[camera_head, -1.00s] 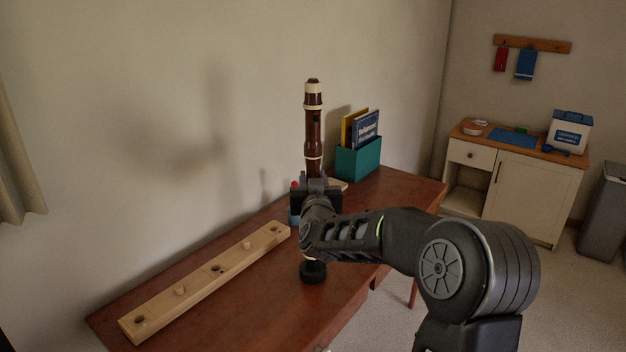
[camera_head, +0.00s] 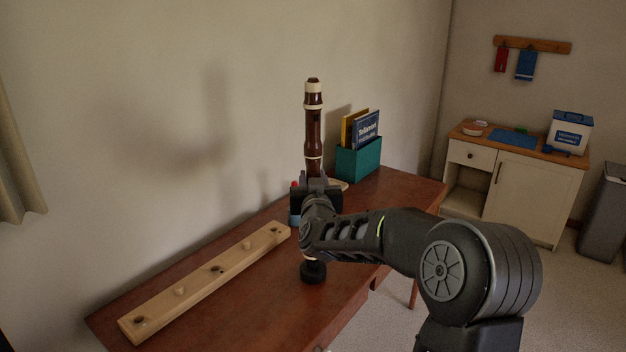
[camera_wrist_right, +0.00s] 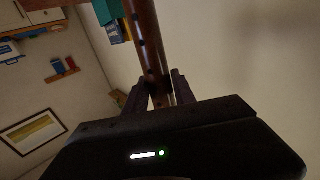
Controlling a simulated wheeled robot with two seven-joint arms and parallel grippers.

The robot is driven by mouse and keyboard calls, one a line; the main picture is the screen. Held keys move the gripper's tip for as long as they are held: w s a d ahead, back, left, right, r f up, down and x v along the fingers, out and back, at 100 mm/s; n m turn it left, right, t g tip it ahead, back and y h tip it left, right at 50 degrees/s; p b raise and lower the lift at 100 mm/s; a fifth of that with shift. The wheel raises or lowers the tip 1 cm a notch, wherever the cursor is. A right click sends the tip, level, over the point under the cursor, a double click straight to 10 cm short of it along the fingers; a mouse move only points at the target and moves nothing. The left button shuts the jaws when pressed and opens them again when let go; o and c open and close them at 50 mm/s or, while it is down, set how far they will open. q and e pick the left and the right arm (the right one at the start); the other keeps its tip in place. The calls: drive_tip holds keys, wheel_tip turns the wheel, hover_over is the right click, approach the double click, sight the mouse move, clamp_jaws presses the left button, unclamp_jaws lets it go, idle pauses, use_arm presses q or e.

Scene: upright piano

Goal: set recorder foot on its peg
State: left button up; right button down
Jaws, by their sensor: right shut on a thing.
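A brown recorder with cream rings (camera_head: 313,135) stands upright above the desk in the head view. My right gripper (camera_head: 316,184) is shut around its lower visible part, and my wrist hides what lies just below. In the right wrist view, the two dark fingers (camera_wrist_right: 158,92) flank the brown tube (camera_wrist_right: 147,45), which has dark finger holes. A black round piece (camera_head: 313,272) shows beneath my wrist near the desk top; I cannot tell whether it joins the recorder. A pale wooden strip (camera_head: 200,281) with short pegs and dark holes lies to the left. My left gripper is out of view.
The brown desk (camera_head: 334,292) runs along the wall. A teal box (camera_head: 358,160) with upright books stands at its far end. A small blue item (camera_head: 295,218) is partly hidden behind my gripper. A cream cabinet (camera_head: 517,200) and grey bin (camera_head: 603,212) stand farther right.

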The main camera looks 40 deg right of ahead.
drive_tip(key=shift+f+b, duration=0.65)
drive_tip(key=shift+b, duration=0.05)
idle(0.4)
drive_tip(key=c, duration=0.9)
unclamp_jaws()
drive_tip(key=shift+c, duration=0.2)
drive_tip(key=shift+s, duration=0.1)
drive_tip(key=v, duration=0.7)
drive_tip(key=shift+s+a+b, duration=0.25)
drive_tip(key=shift+b, duration=0.1)
drive_tip(key=shift+r, duration=0.1)
